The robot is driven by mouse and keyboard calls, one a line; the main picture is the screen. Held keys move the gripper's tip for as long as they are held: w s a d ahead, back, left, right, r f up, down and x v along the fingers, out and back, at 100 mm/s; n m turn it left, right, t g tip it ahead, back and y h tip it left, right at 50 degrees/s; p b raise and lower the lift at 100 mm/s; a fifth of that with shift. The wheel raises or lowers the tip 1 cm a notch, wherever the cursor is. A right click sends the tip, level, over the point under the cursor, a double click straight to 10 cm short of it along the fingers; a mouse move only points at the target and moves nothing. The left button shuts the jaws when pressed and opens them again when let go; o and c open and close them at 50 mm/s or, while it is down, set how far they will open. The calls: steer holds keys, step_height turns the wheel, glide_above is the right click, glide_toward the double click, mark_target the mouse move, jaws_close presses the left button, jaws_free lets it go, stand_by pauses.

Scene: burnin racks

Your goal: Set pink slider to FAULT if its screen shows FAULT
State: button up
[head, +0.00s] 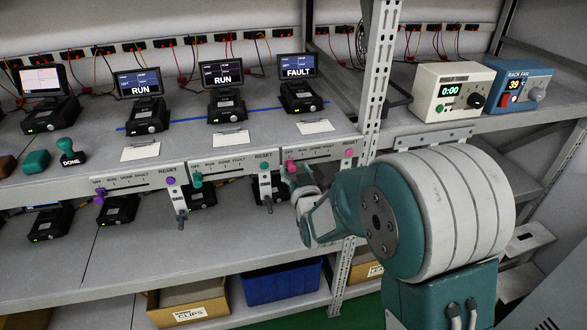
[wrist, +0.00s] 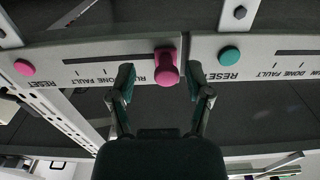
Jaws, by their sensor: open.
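The pink slider knob (head: 291,166) sits at the left end of its slotted panel (head: 326,156) in the head view, at the OFF end of the scale. The screen (head: 297,66) above that panel reads FAULT. My gripper (head: 294,178) is just in front of the knob. In the wrist view the scale is upside down; the knob (wrist: 167,70) stands between the tips of my open gripper (wrist: 162,88), with a gap on each side. DONE and FAULT are printed left of the knob there. A pink reset button (wrist: 24,67) is further left.
A teal slider (head: 197,181) and a purple slider (head: 100,196) are on panels to the left; two screens there, one (head: 222,73) and another (head: 138,83), read RUN. A rack post (head: 376,70) stands right of the pink panel. A teal button (wrist: 229,56) is close to my right fingertip.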

mark_target(329, 156)
steer(key=shift+w+a, duration=0.3)
steer(key=shift+w, duration=0.1)
steer(key=shift+a, duration=0.25)
steer(key=c, duration=0.8)
steer(key=shift+d, duration=0.15)
jaws_close()
steer(key=w+d, duration=0.1)
steer(key=d, duration=0.2)
steer(key=w+d, duration=0.1)
steer(key=d, duration=0.3)
steer(key=w+d, duration=0.1)
steer(key=d, duration=0.2)
steer(key=shift+d, duration=0.25)
steer(key=shift+a, duration=0.1)
